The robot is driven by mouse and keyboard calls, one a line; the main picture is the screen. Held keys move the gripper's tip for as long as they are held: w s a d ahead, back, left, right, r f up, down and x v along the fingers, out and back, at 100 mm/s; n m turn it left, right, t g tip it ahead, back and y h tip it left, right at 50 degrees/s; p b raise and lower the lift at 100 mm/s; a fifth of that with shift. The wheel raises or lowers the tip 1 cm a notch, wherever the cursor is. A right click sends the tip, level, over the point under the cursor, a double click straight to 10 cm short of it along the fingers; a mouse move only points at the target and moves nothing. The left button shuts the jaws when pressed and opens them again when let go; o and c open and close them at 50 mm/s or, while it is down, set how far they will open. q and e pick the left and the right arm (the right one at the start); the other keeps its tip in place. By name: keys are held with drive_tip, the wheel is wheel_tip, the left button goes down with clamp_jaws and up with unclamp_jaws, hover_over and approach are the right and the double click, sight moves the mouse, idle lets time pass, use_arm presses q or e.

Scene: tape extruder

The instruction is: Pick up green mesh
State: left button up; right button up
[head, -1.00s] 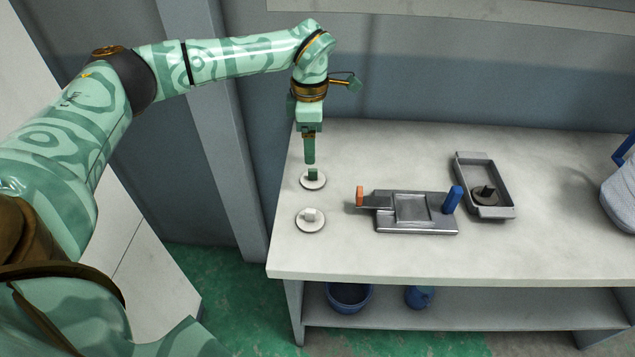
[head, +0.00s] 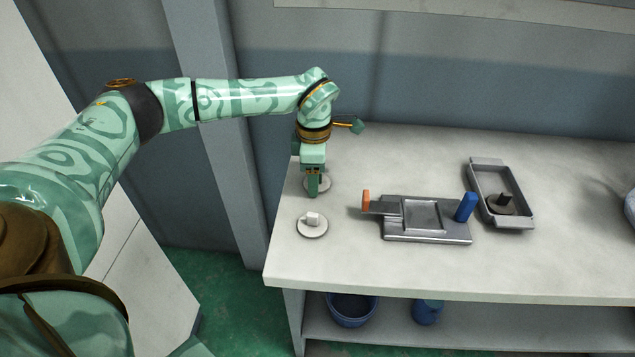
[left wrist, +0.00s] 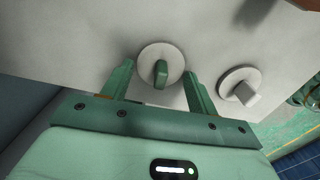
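The green mesh, a pale round disc with a green upright knob, lies on the table near its left edge. In the left wrist view the green mesh (left wrist: 160,73) sits between the two spread fingers of my left gripper (left wrist: 160,76), with a gap on either side of the knob. In the head view my left gripper (head: 313,186) points straight down over the disc and hides the knob, so only part of the rim of the green mesh (head: 326,184) shows. The left gripper is open and holds nothing. My right gripper is in neither view.
A similar disc with a white knob (head: 312,224) lies just in front. A grey metal device (head: 430,236) with orange and blue handles is to the right. Beyond it is a grey tray (head: 522,222) holding a dark knobbed disc (head: 501,206).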

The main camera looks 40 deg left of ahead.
use_arm(q)
drive_tip(key=c, duration=0.5)
drive_tip(key=shift+r, duration=0.1)
